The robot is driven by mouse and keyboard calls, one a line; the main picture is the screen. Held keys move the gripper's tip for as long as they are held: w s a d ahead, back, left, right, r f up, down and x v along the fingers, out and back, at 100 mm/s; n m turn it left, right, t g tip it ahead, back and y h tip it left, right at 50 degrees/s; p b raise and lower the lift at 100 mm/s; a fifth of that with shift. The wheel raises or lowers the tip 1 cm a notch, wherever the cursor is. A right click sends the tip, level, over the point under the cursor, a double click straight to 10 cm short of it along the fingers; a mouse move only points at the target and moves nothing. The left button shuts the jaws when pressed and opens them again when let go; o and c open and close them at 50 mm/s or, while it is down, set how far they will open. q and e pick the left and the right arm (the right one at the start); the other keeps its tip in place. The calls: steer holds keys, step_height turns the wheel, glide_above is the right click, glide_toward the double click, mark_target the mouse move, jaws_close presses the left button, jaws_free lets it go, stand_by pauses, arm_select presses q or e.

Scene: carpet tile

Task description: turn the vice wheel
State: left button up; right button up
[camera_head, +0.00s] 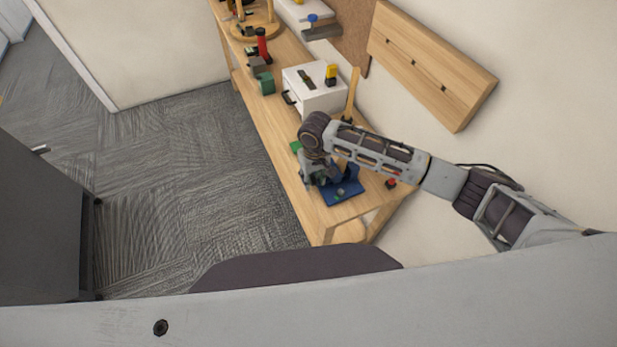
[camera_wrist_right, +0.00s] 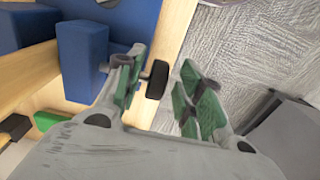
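A blue vice (camera_head: 342,192) sits at the near end of the wooden bench, partly hidden by my right arm in the head view. Its blue body (camera_wrist_right: 82,60) fills the left of the right wrist view. A dark wheel (camera_wrist_right: 157,80) shows there between the fingers, closer to the left finger and apart from the right one. My right gripper (camera_wrist_right: 163,62), with green finger pads, is open around the wheel. Whether the left finger touches it I cannot tell. In the head view my right gripper (camera_head: 309,178) is at the vice's left side. My left gripper is not in view.
The wooden bench (camera_head: 277,133) runs along the wall, its front edge beside the gripper. A white drawer box (camera_head: 316,99) stands behind the vice. A wooden board (camera_head: 430,68) is on the wall. Open carpet (camera_head: 200,190) lies left of the bench.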

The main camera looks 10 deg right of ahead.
steer(key=shift+f, duration=0.2)
jaws_close()
steer(key=shift+w+g, duration=0.1)
steer(key=shift+g, duration=0.4)
steer(key=shift+w+a+r+g+h, duration=0.1)
steer(key=shift+g+h, duration=0.2)
steer(key=shift+g, duration=0.2)
steer(key=shift+w+a+g+h, duration=0.15)
steer(key=shift+g+h, duration=0.15)
steer(key=shift+g, duration=0.55)
steer(key=shift+w+d+g+h, duration=0.1)
steer(key=shift+g+h, duration=0.2)
steer(key=shift+g, duration=0.55)
jaws_free()
